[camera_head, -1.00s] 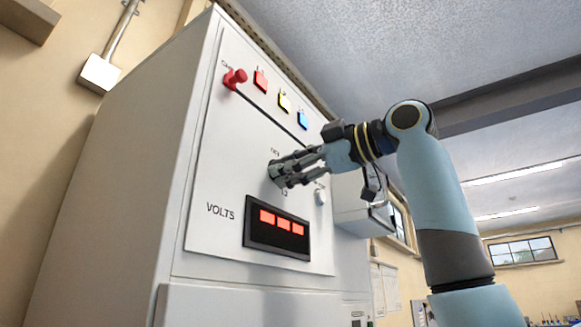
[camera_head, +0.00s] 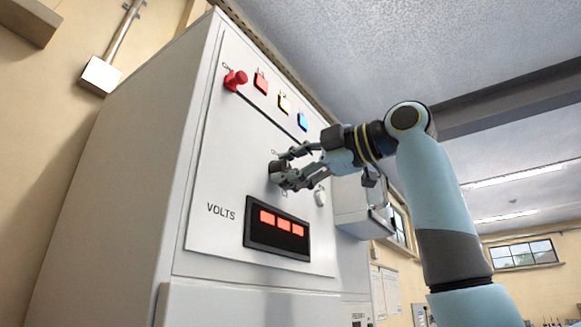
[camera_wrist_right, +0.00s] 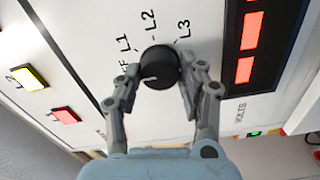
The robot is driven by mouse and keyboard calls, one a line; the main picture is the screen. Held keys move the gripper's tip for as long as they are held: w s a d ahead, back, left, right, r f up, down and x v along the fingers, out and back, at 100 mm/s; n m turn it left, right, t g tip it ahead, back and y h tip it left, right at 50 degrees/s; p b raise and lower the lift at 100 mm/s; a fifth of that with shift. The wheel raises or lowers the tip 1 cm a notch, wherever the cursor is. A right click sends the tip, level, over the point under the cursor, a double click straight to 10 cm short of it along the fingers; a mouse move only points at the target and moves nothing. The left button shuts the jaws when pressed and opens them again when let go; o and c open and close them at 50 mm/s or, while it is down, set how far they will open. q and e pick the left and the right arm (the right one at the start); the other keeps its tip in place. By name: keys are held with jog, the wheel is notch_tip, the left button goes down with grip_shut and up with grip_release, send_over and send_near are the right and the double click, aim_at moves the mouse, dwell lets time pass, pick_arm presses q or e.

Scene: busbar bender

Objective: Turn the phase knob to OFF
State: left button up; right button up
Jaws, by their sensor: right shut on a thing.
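The phase knob (camera_wrist_right: 160,66) is a round black dial with a short white mark. In the right wrist view, the labels L1, L2 and L3 stand around its upper side. A label ending in FF is partly hidden behind the left-hand finger. The white mark points to the lower left in that view; I cannot tell whether it lines up with a label. My right gripper (camera_head: 289,168) is shut on the knob, one finger on each side. In the head view the knob (camera_head: 276,171) shows at the fingertips. My left gripper is not in view.
The grey cabinet panel (camera_head: 225,165) carries a red knob (camera_head: 236,80) at upper left and red, yellow and blue lamps (camera_head: 283,103). A lit VOLTS display (camera_head: 277,228) is below the phase knob.

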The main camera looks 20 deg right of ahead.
jog(key=o, duration=1.2)
jog(key=shift+v, duration=6)
